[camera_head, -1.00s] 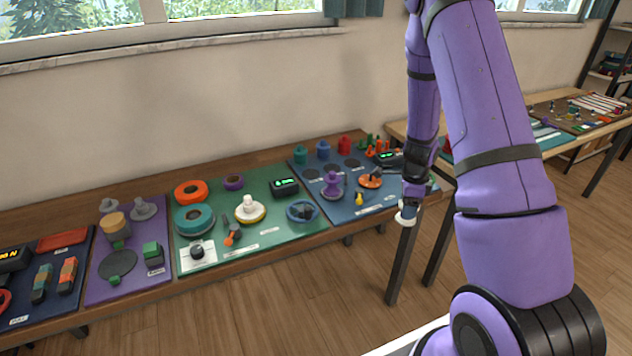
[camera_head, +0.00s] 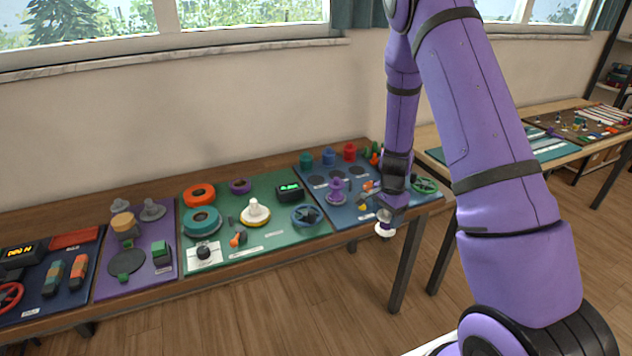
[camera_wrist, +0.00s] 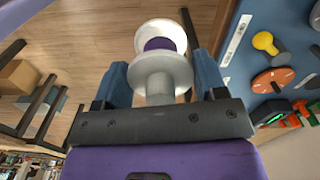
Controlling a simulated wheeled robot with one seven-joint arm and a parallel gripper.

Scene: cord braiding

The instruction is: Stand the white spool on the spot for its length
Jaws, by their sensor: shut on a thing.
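The white spool (camera_wrist: 160,77) has two white flanges and a purple winding (camera_wrist: 160,43) between them. In the wrist view it sits between the two blue fingers of my gripper (camera_wrist: 162,82), which is shut on it. In the head view my gripper (camera_head: 388,211) points down, with the white spool (camera_head: 384,231) under it, in front of the table's front edge and over the floor. The blue mat (camera_head: 372,213) is behind it and carries a row of dark round spots (camera_head: 337,176). My forearm and gripper hide part of that mat's right side.
Teal (camera_head: 306,160), blue (camera_head: 329,157) and red (camera_head: 349,152) pieces stand behind the spots. A purple stand (camera_head: 336,192) and a yellow knob (camera_wrist: 265,42) are also on the blue mat. A green mat (camera_head: 285,237) with rings lies to the left.

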